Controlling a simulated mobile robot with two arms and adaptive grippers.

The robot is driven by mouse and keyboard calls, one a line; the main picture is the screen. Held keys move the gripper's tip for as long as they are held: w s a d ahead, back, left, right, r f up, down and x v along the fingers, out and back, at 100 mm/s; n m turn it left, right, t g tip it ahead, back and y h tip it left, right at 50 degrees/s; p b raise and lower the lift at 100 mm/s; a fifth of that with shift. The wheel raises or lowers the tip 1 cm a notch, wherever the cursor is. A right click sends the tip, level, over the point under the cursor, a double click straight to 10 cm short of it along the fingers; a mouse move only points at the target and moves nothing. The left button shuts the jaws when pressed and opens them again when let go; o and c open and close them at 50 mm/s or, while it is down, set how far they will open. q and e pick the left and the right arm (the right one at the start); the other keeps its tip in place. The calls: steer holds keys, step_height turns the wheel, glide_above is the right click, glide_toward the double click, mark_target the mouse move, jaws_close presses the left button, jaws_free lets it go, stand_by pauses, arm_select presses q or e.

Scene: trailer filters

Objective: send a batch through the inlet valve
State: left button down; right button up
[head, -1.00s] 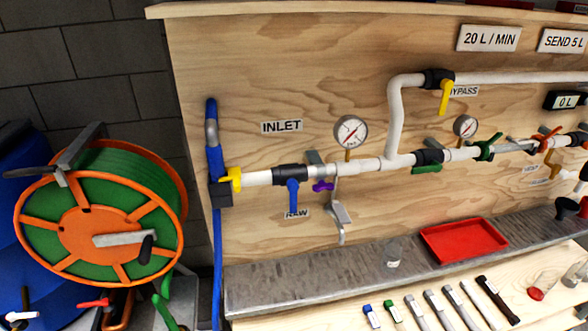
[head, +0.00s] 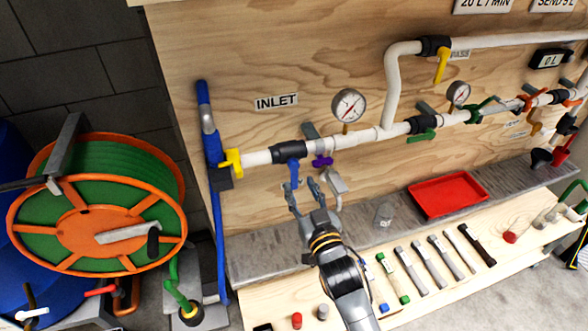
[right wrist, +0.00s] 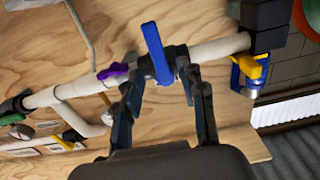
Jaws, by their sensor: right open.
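The white pipe (head: 345,142) runs along the plywood board under the INLET sign (head: 276,102). On it sits a black valve body with a blue handle (head: 294,170) that points down; the handle also shows in the right wrist view (right wrist: 156,52). My right gripper (head: 314,188) is open and empty, its fingers close below and in front of this handle. In the right wrist view the open fingers (right wrist: 160,86) stand on either side of the valve's place; contact cannot be told. A yellow handle (head: 231,160) is at the pipe's left end. A display (head: 550,59) reads 0 L. My left gripper is not in view.
A pressure gauge (head: 349,104) and a small purple handle (head: 322,161) are close right of the blue handle. A red tray (head: 447,196) is on the grey ledge. Several tools lie on the bench below. A green hose reel (head: 100,215) stands left.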

mark_target(295, 176)
steer(key=x, duration=0.5)
steer(key=shift+w+a+p, duration=0.15)
steer(key=shift+w+p, duration=0.15)
steer(key=shift+p, duration=0.1)
jaws_close()
